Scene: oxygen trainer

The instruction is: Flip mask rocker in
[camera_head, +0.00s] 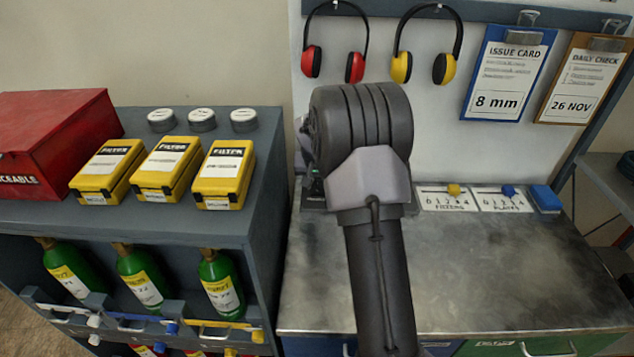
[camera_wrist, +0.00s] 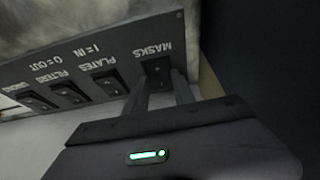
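The masks rocker (camera_wrist: 155,69) is a dark switch at the right end of a dark grey panel (camera_wrist: 92,52) in the wrist view, beside the upside-down label MASKS. The panel also reads 1 = IN and 0 = OUT. My gripper (camera_wrist: 161,80) points at this rocker, with its two grey fingers apart and nothing held between them. The fingertips are at or very near the rocker's lower edge; I cannot tell whether they touch it. Its tilt is unclear. In the head view, my arm hides the gripper and the rocker.
More rockers, for plates (camera_wrist: 110,82) and filters (camera_wrist: 68,91), sit close beside it. In the head view, a metal bench top (camera_head: 480,270) is mostly clear. A grey cabinet (camera_head: 262,160) with yellow filter boxes (camera_head: 165,165) stands left.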

